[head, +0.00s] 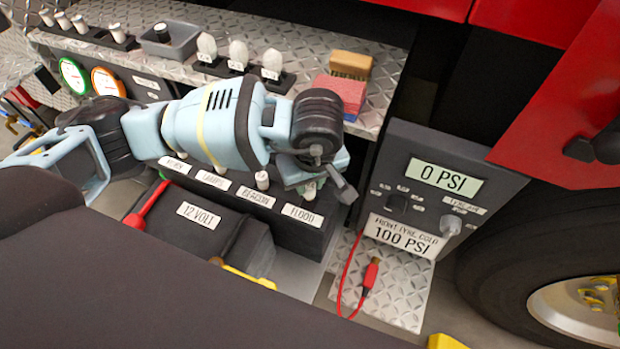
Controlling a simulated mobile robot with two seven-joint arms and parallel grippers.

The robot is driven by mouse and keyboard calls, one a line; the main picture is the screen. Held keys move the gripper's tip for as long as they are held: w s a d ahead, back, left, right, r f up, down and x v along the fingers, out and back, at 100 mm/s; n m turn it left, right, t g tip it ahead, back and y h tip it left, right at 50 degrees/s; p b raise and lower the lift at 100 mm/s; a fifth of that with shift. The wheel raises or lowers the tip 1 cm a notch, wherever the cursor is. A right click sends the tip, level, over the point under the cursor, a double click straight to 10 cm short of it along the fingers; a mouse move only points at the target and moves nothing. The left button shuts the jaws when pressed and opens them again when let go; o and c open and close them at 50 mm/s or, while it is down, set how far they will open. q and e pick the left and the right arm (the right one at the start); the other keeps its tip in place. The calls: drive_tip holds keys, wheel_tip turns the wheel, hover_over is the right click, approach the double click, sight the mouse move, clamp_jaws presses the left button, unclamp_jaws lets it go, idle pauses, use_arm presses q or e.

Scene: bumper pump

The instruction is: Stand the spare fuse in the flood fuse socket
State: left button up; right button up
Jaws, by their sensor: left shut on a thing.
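My left gripper (322,184) reaches in from the left over the right end of the dark fuse block (290,235). It is shut on a small pale thing, apparently the spare fuse (310,190), mostly hidden by the fingers. The fuse is just above or at the flood socket, behind the FLOOD label (299,214). The socket's opening is hidden, so I cannot tell whether the fuse is in it. A white fuse (262,180) stands behind the BEACON label (256,197). My right gripper is not in view.
A 12 VOLT battery (205,232) with a red handle-like part (148,207) sits in front of the block. A gauge panel (420,205) reading 0 PSI stands to the right.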

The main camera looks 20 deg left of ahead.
use_arm(q)
drive_tip(key=shift+f+b, duration=0.65)
drive_tip(key=shift+f, duration=0.75)
drive_tip(key=shift+f+b, duration=0.2)
drive_tip(key=shift+b, duration=0.3)
drive_tip(key=o, duration=1.4)
drive_tip(key=shift+o, duration=0.2)
drive_tip(key=shift+r, duration=0.1)
